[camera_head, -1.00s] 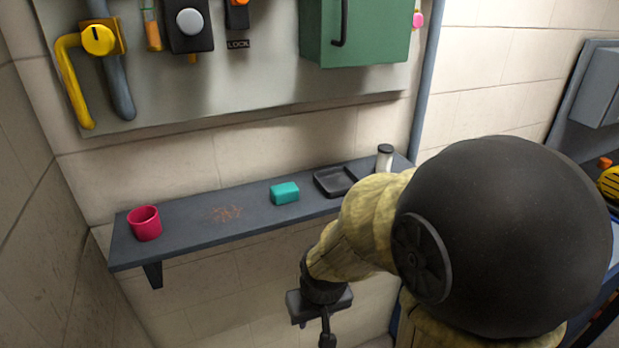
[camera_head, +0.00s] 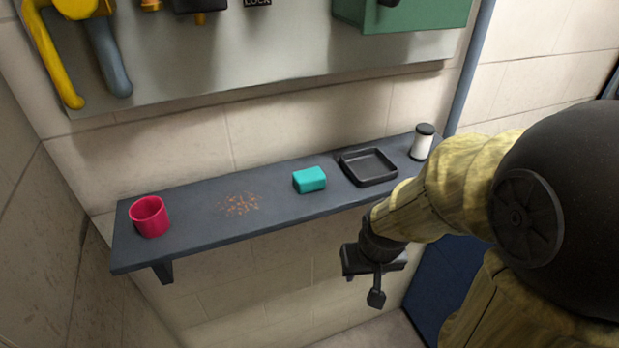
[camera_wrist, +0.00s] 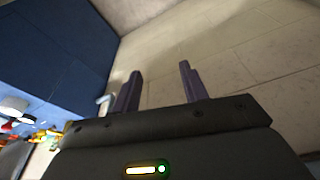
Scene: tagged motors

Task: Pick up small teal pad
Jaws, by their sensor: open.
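The small teal pad (camera_head: 310,180) lies on the dark wall shelf (camera_head: 190,233), between a patch of orange-brown specks and a black tray. My gripper (camera_head: 364,288) hangs below and in front of the shelf, to the lower right of the pad and apart from it. In the wrist view my gripper (camera_wrist: 160,90) shows two fingers spread apart with nothing between them. The pad is not visible in the wrist view, which shows wall and a blue surface.
A pink-red cup (camera_head: 150,217) stands at the shelf's left end. A black tray (camera_head: 368,166) sits right of the pad, and a white container with a black lid (camera_head: 422,142) stands beyond it. Orange-brown specks (camera_head: 240,204) lie left of the pad. A panel (camera_head: 270,75) hangs above.

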